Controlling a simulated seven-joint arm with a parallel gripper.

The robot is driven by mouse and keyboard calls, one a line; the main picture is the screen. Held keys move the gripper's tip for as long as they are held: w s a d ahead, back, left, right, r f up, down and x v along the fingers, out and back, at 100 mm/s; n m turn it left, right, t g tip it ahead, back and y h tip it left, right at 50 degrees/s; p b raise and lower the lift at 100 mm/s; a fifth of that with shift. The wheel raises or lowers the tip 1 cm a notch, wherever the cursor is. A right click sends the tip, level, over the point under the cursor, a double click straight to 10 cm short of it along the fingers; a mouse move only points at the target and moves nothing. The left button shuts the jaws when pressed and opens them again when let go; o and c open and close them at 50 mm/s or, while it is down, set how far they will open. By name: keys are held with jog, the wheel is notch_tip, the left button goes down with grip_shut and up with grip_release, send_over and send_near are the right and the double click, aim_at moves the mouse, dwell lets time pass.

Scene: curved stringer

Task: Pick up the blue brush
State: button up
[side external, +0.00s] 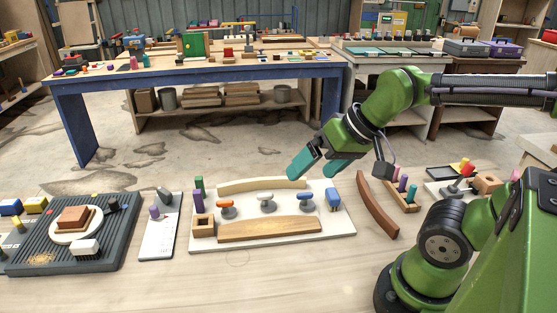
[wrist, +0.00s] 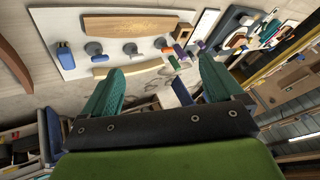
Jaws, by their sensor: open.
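A small blue piece with a pale lower part, which looks like the blue brush (side external: 333,199), stands at the right end of a white board (side external: 290,242). It also shows at the left of the wrist view (wrist: 64,55). My gripper (side external: 308,176) hangs above the back right part of the board, its teal fingers apart and nothing between them. In the wrist view the gripper (wrist: 162,66) is also spread and empty, and the blue piece lies beyond and left of its left finger. Whether its underside has bristles is too small to tell.
The board also holds an orange-topped knob (side external: 226,205), a grey knob (side external: 266,200), a blue-topped knob (side external: 306,198), two curved wooden strips and a small wooden box (side external: 203,225). A brown curved strip (side external: 377,206) lies right of the board. Bare tabletop shows in front.

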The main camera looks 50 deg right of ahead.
jog(key=w+d+f+m+g+h, duration=0.1)
jog(key=w+d+f+m+g, duration=0.25)
jog(key=d+m, duration=0.4)
jog(key=m+g, duration=0.3)
jog(key=m, duration=1.2)
send_over(333, 193)
notch_tip(333, 193, down, 2)
jog(key=f, duration=0.1)
jog(key=shift+h, duration=0.4)
jog(key=f, duration=1)
jog(key=shift+w+d, duration=0.15)
jog(key=shift+d, duration=0.05)
jog(key=shift+a+f, duration=0.15)
jog(key=shift+f, duration=2.55)
